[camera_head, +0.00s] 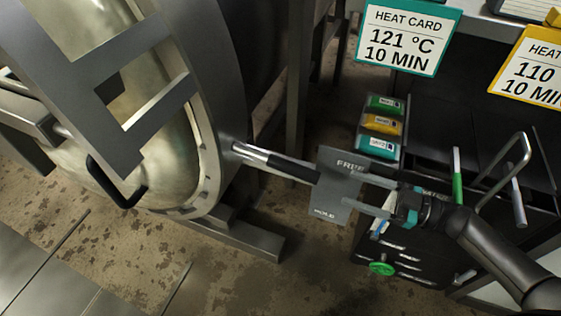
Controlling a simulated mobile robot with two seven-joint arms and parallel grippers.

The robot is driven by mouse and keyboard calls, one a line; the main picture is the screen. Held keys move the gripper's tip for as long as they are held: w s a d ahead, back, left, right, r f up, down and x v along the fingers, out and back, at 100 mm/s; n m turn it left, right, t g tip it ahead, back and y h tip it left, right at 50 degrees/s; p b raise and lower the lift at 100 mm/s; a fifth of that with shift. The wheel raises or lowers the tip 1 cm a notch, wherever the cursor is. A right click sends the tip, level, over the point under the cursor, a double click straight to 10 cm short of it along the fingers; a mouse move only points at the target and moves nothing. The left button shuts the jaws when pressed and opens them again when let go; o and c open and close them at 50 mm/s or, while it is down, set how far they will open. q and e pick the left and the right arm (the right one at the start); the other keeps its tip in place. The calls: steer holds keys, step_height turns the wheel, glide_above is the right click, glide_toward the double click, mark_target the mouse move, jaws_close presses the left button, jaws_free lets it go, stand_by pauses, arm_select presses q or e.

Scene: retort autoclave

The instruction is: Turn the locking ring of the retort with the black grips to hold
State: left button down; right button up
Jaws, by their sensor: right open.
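The retort's locking ring (207,100) is a large metal ring on the left. A metal bar with a black grip (292,168) sticks out from it to the right. A second, bent black grip (108,188) shows at lower left. A grey plate (335,210) reads FREE at its top and HOLD at its bottom; the black grip's end overlaps its left edge in the picture, near FREE. My right gripper (351,190) is open and empty in front of the plate, its fingers pointing left, a little right of the grip's end. My left gripper is out of view.
A teal heat card (408,38) and a yellow heat card (535,70) are at upper right. Green, yellow and teal packs sit in a black rack (364,130). A dark cart (400,268) with a green knob (382,268) stands below my right arm. The floor (220,285) is clear.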

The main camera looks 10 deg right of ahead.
glide_toward(296, 169)
steer(key=shift+w+a+f, duration=0.45)
steer(key=shift+w+a, duration=0.15)
steer(key=shift+w, duration=0.2)
steer(key=b+x, duration=0.1)
steer(key=x, duration=0.6)
steer(key=shift+w+a+f, duration=0.1)
steer(key=shift+w+a, duration=0.35)
steer(key=shift+a, duration=0.15)
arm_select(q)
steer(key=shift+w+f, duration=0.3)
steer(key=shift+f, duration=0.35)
arm_select(e)
steer(key=c, duration=0.6)
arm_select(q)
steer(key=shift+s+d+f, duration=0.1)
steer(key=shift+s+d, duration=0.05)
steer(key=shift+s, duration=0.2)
arm_select(e)
jaws_close()
